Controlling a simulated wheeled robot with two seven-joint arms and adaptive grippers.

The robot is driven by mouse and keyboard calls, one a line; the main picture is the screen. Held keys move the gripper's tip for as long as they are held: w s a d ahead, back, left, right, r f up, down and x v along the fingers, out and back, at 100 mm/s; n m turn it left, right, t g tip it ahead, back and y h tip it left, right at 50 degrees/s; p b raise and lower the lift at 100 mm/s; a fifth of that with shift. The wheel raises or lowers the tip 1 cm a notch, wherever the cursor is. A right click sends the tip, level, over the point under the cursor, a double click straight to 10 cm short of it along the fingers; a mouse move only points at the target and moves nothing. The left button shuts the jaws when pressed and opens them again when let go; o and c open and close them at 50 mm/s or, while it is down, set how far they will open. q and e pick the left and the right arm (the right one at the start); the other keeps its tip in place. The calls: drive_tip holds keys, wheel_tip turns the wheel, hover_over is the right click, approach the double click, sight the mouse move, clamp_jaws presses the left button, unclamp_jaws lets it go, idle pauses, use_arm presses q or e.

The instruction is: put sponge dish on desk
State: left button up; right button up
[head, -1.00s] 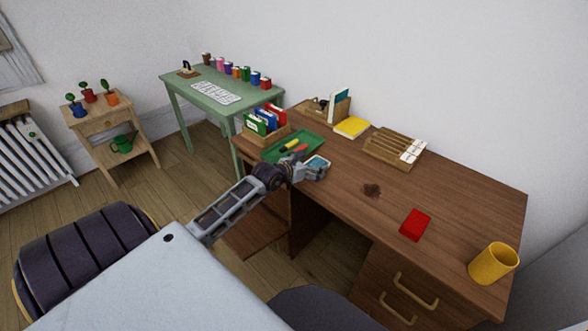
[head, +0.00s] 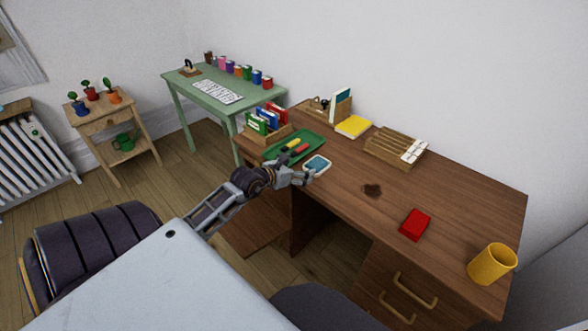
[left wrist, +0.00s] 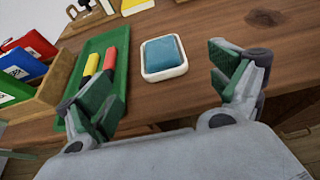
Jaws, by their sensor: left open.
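The sponge dish (head: 318,164) is a white dish with a blue sponge in it. It rests on the brown wooden desk (head: 345,205), right of the green tray, near the front edge. In the left wrist view the dish (left wrist: 164,72) lies beyond my left gripper (left wrist: 165,100), whose fingers are spread apart with nothing between them. In the head view my left gripper (head: 302,178) is just in front of the dish, at the desk's edge. My right gripper is not in view.
A green tray (head: 275,153) with a yellow and a red marker lies beside the dish. A file box (head: 266,130), dark stain (head: 372,190), red block (head: 415,224) and yellow cup (head: 492,263) are also on the desk. The middle of the desk is mostly clear.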

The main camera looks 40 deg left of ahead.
use_arm(q)
drive_tip(key=shift+v, duration=1.05)
drive_tip(key=shift+w+d+r, duration=0.1)
drive_tip(key=shift+w+r, duration=0.05)
drive_tip(key=shift+r, duration=0.05)
